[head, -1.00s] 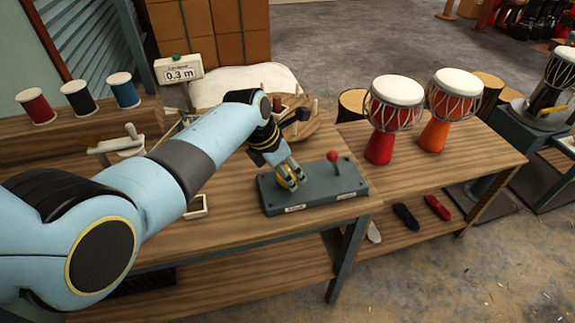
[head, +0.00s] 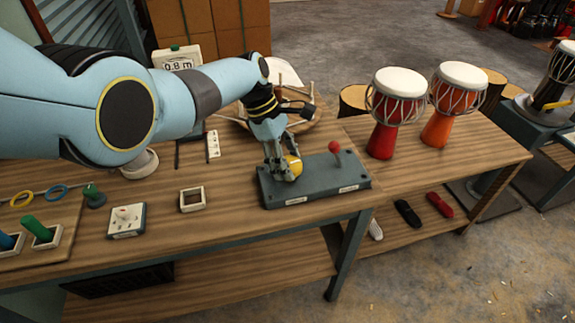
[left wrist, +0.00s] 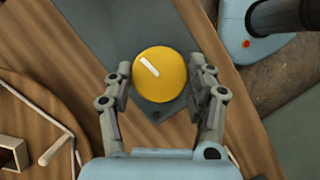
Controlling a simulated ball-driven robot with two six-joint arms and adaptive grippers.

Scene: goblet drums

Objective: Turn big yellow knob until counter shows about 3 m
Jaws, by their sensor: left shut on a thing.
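The big yellow knob (head: 294,166) sits on the left part of a dark grey control box (head: 315,187) on the bench. In the left wrist view the knob (left wrist: 160,74) is round, with a white mark slanting from upper left to lower right. My left gripper (head: 284,172) reaches down over the knob, with its fingers on either side of it. It is shut on the knob; the fingers show in the left wrist view (left wrist: 162,85). The counter (head: 180,60) at the back left reads 0.8 m and is partly hidden by my arm. My right gripper is not in view.
A red-topped lever (head: 335,149) stands on the same box, right of the knob. Two goblet drums, red (head: 383,140) and orange (head: 438,128), stand further right. A small wooden frame (head: 192,199) and a white socket block (head: 127,220) lie on the left.

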